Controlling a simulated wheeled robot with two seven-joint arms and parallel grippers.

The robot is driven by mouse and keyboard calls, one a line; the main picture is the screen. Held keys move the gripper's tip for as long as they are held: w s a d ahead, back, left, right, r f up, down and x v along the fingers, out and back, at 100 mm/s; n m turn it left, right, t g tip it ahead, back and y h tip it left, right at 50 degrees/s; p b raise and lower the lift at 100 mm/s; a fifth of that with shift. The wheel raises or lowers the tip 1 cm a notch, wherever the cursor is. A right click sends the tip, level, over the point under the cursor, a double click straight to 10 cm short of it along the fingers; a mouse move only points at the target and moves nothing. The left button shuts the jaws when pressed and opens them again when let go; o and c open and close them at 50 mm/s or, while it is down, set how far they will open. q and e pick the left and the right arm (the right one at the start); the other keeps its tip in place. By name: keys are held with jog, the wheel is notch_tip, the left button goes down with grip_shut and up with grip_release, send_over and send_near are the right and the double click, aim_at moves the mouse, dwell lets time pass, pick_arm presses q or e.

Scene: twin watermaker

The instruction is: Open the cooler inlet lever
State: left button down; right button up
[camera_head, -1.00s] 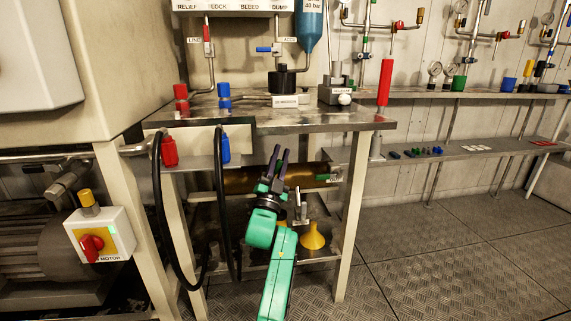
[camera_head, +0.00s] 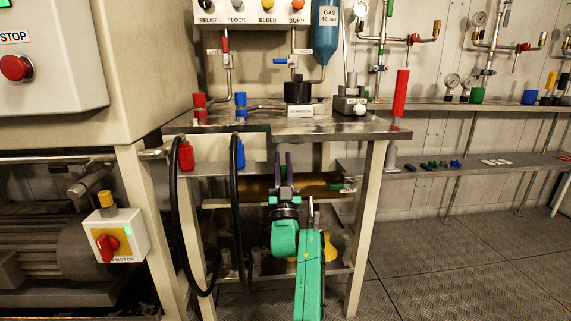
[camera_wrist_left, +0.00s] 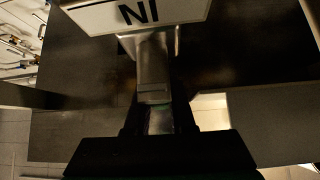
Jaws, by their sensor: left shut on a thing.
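The cooler is a brass-coloured horizontal cylinder (camera_head: 255,188) under the steel bench. My left gripper (camera_head: 284,162) is in front of it, its two dark fingers pointing up. In the left wrist view a grey metal lever (camera_wrist_left: 153,72) lies below a white plate (camera_wrist_left: 140,14) whose letters read IN upside down. My left gripper (camera_wrist_left: 160,120) is shut on this lever, with a dark finger on each side of it. In the head view the held lever cannot be made out behind the gripper. My right gripper is in neither view.
Black hoses (camera_head: 236,215) hang close to the left of my arm. A bench leg (camera_head: 367,230) stands to its right. A yellow funnel is partly hidden behind my arm. A motor switch box (camera_head: 116,236) is at left. The floor at right (camera_head: 450,260) is clear.

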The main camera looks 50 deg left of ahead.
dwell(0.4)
pick_arm(q)
jog(key=c, duration=0.8)
grip_release()
jog(key=shift+o, duration=0.2)
